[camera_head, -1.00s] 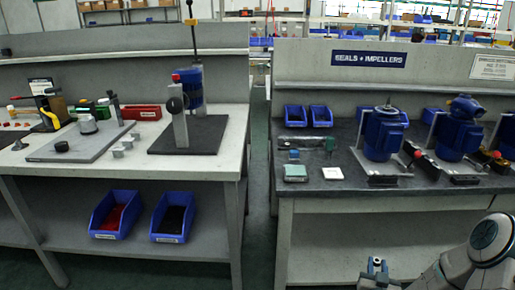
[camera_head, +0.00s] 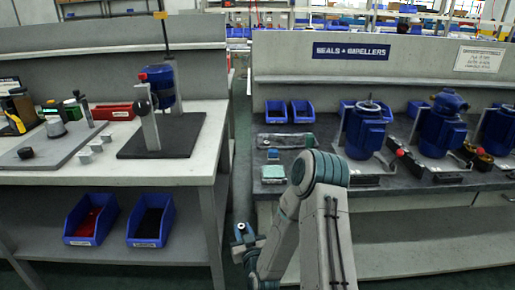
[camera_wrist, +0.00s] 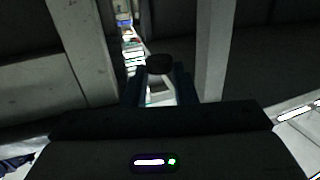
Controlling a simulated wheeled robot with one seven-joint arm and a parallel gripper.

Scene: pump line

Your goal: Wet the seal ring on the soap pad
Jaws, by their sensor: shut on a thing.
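My gripper (camera_head: 243,236) is low in front of the gap between the two benches, below the tabletops, in the head view. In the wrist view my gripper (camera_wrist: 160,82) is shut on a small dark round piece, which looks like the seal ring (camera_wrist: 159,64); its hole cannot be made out. A flat pale green pad, likely the soap pad (camera_head: 272,174), lies at the front left of the right bench's dark top. My gripper is well apart from it, to its lower left.
A narrow gap separates the benches.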

